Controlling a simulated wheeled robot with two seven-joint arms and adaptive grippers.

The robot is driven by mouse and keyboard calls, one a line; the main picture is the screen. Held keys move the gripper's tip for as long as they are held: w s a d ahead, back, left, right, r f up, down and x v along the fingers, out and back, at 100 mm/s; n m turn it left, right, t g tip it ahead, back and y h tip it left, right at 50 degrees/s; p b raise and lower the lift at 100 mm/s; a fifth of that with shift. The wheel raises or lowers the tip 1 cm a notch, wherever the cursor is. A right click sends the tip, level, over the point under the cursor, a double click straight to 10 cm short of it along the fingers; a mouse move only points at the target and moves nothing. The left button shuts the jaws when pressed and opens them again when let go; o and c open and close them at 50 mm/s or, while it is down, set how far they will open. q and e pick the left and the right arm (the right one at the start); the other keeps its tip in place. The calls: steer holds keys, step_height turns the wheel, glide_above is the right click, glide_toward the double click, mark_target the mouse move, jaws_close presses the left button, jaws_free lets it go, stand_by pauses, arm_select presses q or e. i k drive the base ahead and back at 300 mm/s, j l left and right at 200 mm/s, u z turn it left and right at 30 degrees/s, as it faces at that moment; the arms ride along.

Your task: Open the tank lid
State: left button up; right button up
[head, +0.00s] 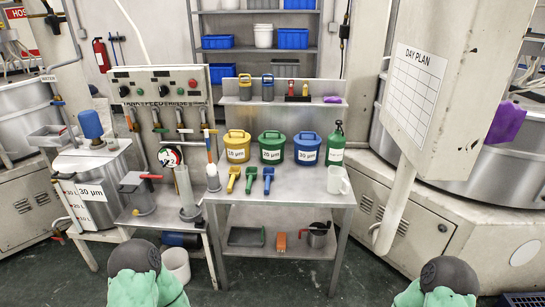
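A steel tank (110,199) labelled "30 µm" stands at the left on a metal bench. A flat grey lid (72,163) covers its top and looks closed, though its far edge is hard to make out. A blue cylinder-like part (90,124) rises above the back of the tank top, with a small grey fitting beside it. Neither of my grippers is in view. Only green and dark parts of my two arms show at the bottom edge, well away from the tank.
A metal table (277,191) holds yellow (237,147), green (272,147) and blue (307,149) buckets, scoops, a green bottle (335,145) and a white jug (338,181). A white post with a day plan (417,85) stands right.

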mark_target(73, 165)
steer(key=u, duration=1.65)
steer(key=i, duration=0.3)
